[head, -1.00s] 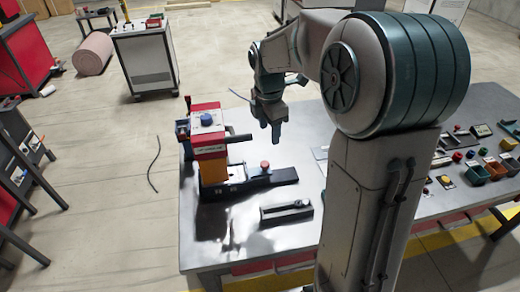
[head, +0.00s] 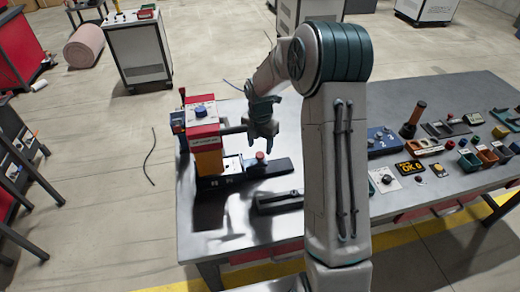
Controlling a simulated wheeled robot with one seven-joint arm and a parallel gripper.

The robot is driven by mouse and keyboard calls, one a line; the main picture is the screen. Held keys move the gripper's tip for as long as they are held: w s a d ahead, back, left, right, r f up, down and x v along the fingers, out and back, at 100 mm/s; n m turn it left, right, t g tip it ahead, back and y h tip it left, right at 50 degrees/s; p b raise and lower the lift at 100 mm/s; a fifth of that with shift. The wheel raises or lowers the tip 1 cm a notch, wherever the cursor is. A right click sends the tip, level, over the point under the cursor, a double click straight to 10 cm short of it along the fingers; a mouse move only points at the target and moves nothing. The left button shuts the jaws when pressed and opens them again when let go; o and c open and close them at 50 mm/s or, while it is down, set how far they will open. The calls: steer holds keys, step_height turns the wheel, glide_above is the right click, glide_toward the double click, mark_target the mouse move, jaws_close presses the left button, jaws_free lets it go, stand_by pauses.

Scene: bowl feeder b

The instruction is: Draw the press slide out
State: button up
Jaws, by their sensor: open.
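The press (head: 206,138) stands at the left end of the table, with a red head, a yellow-orange column and a blue knob on top. Its low black slide track (head: 275,167) runs out to the right from the foot. A light plate (head: 232,164) lies at the slide by the column, and a red-topped knob (head: 260,156) stands upright to its right. My gripper (head: 264,146) points down, open and empty, just above or behind the red knob. Whether it touches the knob I cannot tell.
A dark grey block with a slot (head: 279,202) lies in front of the track. My arm hides the table's middle. To the right are a blue box (head: 382,141), an orange-lit display (head: 410,168) and several small bins (head: 470,160).

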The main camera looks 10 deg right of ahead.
mark_target(260, 154)
steer(key=shift+f, duration=1.85)
